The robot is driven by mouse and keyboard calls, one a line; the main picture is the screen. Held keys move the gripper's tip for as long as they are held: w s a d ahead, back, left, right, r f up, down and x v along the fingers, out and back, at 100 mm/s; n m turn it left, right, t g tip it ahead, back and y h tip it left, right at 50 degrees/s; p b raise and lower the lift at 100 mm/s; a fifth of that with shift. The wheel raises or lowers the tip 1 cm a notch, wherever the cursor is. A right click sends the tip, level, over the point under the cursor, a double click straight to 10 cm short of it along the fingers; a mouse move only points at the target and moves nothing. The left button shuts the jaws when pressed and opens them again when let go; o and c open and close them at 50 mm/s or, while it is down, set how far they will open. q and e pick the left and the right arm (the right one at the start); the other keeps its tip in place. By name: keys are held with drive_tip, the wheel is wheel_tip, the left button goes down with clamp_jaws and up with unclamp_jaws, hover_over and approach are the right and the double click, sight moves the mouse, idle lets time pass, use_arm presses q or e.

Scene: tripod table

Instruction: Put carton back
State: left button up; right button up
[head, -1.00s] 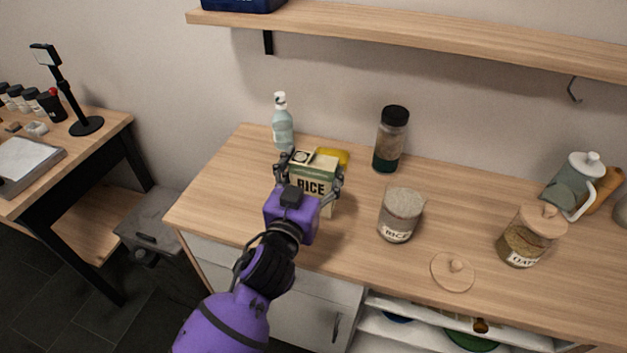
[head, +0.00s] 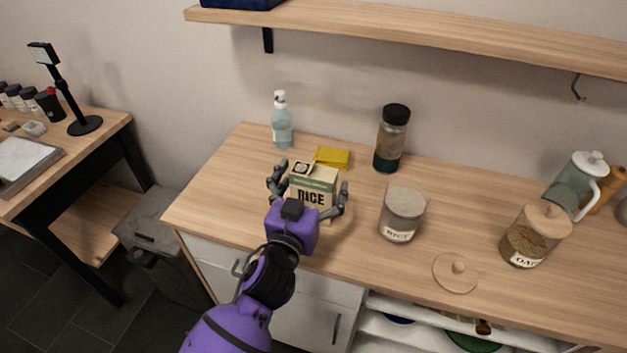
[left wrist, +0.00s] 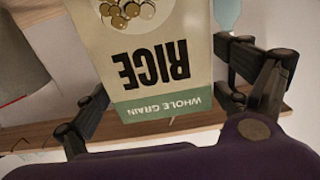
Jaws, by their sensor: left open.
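The rice carton (head: 313,188), cream with a green top band and black RICE lettering, stands on the wooden counter (head: 232,185). In the left wrist view the carton (left wrist: 150,62) fills the middle, upside down in the picture. My left gripper (head: 309,188) is open, with one finger on each side of the carton. In the wrist view its fingers (left wrist: 172,95) stand apart from the carton's sides. My right gripper is not in view.
An open glass jar labelled RICE (head: 402,214) stands right of the carton, its wooden lid (head: 455,272) lying nearby. A yellow cloth (head: 332,157), a soap bottle (head: 282,125) and a dark-lidded jar (head: 391,140) stand behind. An oats jar (head: 533,236) is further right. A shelf (head: 400,33) hangs above.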

use_arm(q)
drive_tip(key=shift+r, duration=0.25)
drive_tip(key=b+v, duration=0.1)
drive_tip(key=v, duration=1.1)
drive_tip(key=s+a+f+n+g+y, duration=0.1)
drive_tip(key=s+a+f+g, duration=0.2)
drive_tip(key=f, duration=0.4)
drive_tip(key=s+a+f+y, duration=0.2)
drive_tip(key=s+a+f, duration=0.25)
drive_tip(key=f, duration=0.35)
drive_tip(key=s+a+f+n+g+y, duration=0.1)
drive_tip(key=s+a+f+g, duration=0.15)
drive_tip(key=s+f, duration=0.35)
drive_tip(key=s+a+f+g, duration=0.2)
drive_tip(key=s+a+f, duration=0.1)
drive_tip(key=s+f, duration=0.2)
drive_tip(key=s+a+f+n+g+y, duration=0.1)
drive_tip(key=s+a+f, duration=0.3)
drive_tip(key=s, duration=0.6)
wheel_tip(320, 180, down, 2)
drive_tip(key=shift+s+f+g+y, duration=0.15)
drive_tip(key=shift+s+g+y, duration=0.15)
drive_tip(key=shift+g, duration=0.15)
drive_tip(key=shift+w, duration=0.1)
drive_tip(key=shift+a, duration=0.1)
